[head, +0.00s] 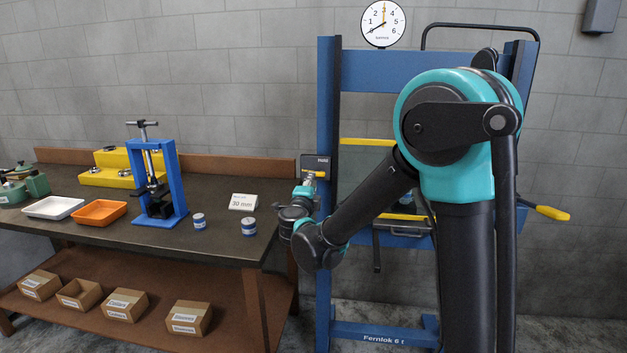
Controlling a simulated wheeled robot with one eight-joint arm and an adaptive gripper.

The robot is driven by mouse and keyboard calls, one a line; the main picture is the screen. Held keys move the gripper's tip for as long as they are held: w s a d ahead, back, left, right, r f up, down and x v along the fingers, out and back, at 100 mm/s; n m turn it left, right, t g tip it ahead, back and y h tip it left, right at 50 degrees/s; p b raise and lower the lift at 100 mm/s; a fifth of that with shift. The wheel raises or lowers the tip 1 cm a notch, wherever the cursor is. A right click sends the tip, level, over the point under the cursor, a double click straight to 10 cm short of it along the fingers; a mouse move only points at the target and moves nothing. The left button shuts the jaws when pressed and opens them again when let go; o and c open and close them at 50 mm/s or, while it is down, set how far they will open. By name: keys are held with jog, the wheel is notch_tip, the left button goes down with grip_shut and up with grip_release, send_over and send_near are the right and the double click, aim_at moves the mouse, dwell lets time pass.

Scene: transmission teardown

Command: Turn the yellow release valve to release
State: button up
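A blue press frame (327,120) stands behind my arm, marked "Fernlok 6 t" at its base. I cannot pick out the yellow release valve for certain. A yellow-tipped lever (552,213) sticks out at the frame's right side, and yellow bars (368,142) cross the frame. My arm hides much of its middle. My gripper (310,178) is at the frame's left post, just below a small dark box with a label (314,161). It is too small to tell whether it is open or shut, or whether it touches anything.
A workbench (100,226) at left holds a small blue press (157,185), an orange tray (98,213), a white tray (53,208), small tins and a "30 mm" card (243,202). Cardboard boxes (189,318) sit on its lower shelf. A gauge (383,23) tops the frame.

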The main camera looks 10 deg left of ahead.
jog(key=s, duration=0.5)
notch_tip(320, 180, up, 5)
jog(key=d+n+t+y, duration=0.1)
jog(key=d+n+y, duration=0.2)
jog(key=n+y, duration=0.25)
jog(key=s+d+f+n+g+h, duration=0.5)
jog(key=s+d+f+n+g, duration=0.7)
jog(key=s+d+f, duration=1.3)
jog(key=d+f+g, duration=0.2)
jog(key=d+f, duration=0.1)
jog(key=shift+s+d+n+g, duration=0.2)
jog(key=shift+d+n+g, duration=0.1)
jog(key=shift+n+g, duration=0.1)
